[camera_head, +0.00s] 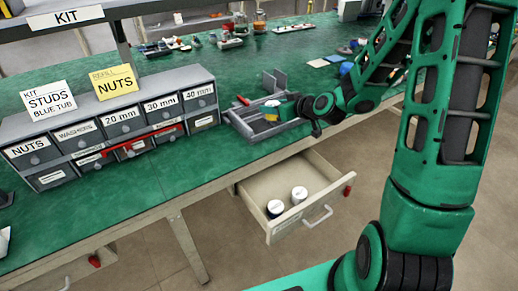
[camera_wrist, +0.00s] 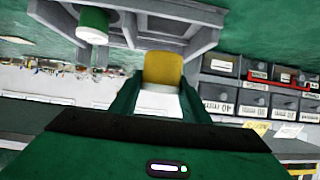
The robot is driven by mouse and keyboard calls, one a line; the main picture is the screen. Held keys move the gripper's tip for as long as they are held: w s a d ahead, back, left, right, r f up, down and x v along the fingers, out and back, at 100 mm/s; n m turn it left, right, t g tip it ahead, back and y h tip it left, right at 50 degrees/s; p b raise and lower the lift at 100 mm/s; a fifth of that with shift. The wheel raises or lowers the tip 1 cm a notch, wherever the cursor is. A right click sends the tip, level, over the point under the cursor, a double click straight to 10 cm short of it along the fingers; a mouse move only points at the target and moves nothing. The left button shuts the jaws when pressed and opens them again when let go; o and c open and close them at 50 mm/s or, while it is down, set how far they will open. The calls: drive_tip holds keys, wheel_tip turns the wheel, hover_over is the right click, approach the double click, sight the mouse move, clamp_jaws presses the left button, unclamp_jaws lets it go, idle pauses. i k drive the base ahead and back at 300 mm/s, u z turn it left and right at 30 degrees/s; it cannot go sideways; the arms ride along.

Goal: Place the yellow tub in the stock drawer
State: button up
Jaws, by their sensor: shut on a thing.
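The yellow tub (camera_head: 271,117), with a white lid, is between the fingers of my gripper (camera_head: 284,108) at the grey rack on the green bench. In the wrist view my gripper (camera_wrist: 160,103) is shut on the yellow tub (camera_wrist: 163,68). I cannot tell whether the tub still touches the rack. An open pale drawer (camera_head: 318,218) sticks out under the bench front, below and to the right of the rack; its label is too small to read. Two white-lidded tubs (camera_head: 275,208) (camera_head: 299,194) stand inside it.
The grey rack (camera_head: 245,124) has raised walls; a green tub (camera_wrist: 92,25) is there in the wrist view. A grey cabinet of small labelled drawers (camera_head: 110,120) stands to the left with sign cards on top. The open drawer has free room beside and behind its tubs.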

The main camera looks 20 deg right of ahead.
sight(265, 195)
drive_tip(key=u, duration=0.55)
drive_tip(key=k, duration=1.5)
drive_tip(key=z, duration=0.85)
drive_tip(key=i, duration=1)
drive_tip(key=u, duration=0.05)
